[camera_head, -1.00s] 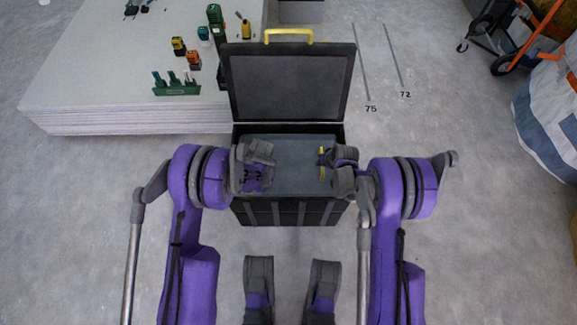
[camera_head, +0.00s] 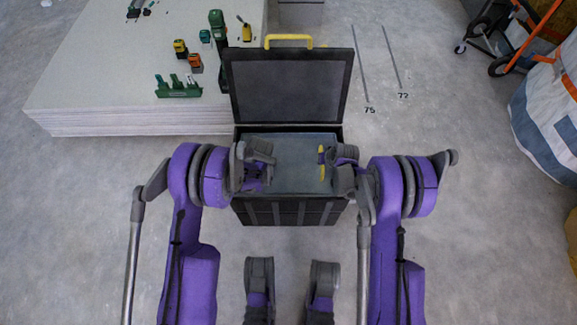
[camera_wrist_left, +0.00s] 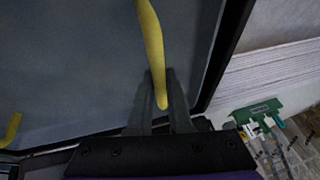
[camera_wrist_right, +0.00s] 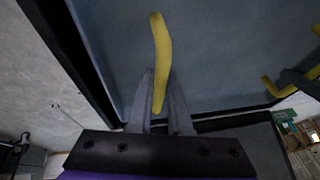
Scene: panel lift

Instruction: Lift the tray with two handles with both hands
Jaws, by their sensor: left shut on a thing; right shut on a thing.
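The tray (camera_head: 296,160) is a grey-blue panel with two yellow handles, set inside the opening of a black box. My left gripper (camera_head: 262,165) is at the tray's left side. The left wrist view shows its fingers (camera_wrist_left: 160,95) shut on a yellow handle (camera_wrist_left: 151,40). My right gripper (camera_head: 326,165) is at the tray's right side, shut on the other yellow handle (camera_head: 321,155). That handle stands between the fingers (camera_wrist_right: 158,95) in the right wrist view. The left handle is hidden by my gripper in the head view.
The black box (camera_head: 290,212) stands on the floor with its lid (camera_head: 287,85) open behind the tray. A stack of white boards (camera_head: 110,85) with tools on it is at the back left. A striped bag (camera_head: 550,115) is at the far right.

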